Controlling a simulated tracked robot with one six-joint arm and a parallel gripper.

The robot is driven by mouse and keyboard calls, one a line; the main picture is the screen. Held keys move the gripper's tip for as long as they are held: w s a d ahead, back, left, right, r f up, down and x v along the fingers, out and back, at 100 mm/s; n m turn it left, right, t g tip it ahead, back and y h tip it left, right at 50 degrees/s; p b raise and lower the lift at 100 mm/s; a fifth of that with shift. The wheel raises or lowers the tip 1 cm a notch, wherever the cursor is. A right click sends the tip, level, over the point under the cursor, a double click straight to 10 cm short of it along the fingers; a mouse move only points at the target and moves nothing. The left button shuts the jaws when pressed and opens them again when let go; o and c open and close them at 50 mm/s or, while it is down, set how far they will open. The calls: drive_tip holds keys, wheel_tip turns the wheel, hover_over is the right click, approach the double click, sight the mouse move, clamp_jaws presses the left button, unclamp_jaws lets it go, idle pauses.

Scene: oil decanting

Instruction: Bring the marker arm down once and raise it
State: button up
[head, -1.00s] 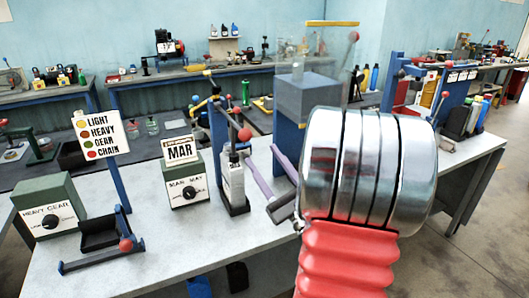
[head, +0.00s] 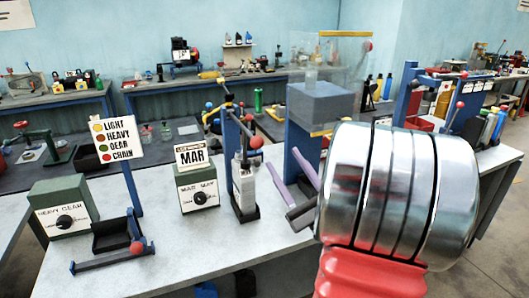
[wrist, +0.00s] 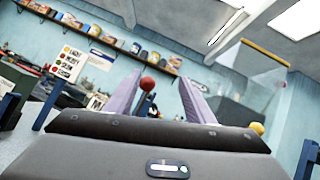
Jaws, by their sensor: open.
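The marker arm is a lever with a red ball knob (head: 257,141) on a blue post (head: 229,140) beside the dial box with the MAR sign (head: 193,153). The lever is raised. A pale bottle (head: 244,185) stands under it in a dark holder. My gripper (head: 284,158) has two purple fingers, spread and empty, just right of the bottle and below the knob. In the wrist view a red knob (wrist: 149,84) appears between the fingers, beyond them; contact does not show.
Left on the bench are a HEAVY GEAR dial box (head: 66,217), a dark tray (head: 117,234) with a red-knobbed lever, and a colour-code sign (head: 119,140). A blue-grey block with a clear guard (head: 320,105) stands behind my gripper. Bare bench lies in front.

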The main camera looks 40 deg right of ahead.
wheel_tip(320, 180, up, 6)
drive_tip(key=s+a+n+g+y, duration=0.1)
drive_tip(key=s+a+n+y, duration=0.1)
drive_tip(key=n+y, duration=0.1)
drive_tip(key=m+g+h, duration=0.2)
drive_tip(key=m+g, duration=0.3)
drive_tip(key=m, duration=0.1)
approach(261, 145)
drive_tip(key=s, duration=0.2)
drive_tip(key=shift+w+a+r, duration=0.1)
drive_tip(key=shift+r, duration=0.1)
drive_tip(key=shift+w, duration=0.1)
drive_tip(key=shift+w+d, duration=0.25)
drive_tip(key=shift+w, duration=2)
drive_tip(key=shift+w+d, duration=0.2)
drive_tip(key=shift+w, duration=2.05)
drive_tip(key=shift+w+d, duration=0.25)
drive_tip(key=shift+w, duration=2.05)
drive_tip(key=shift+c, duration=0.3)
clamp_jaws()
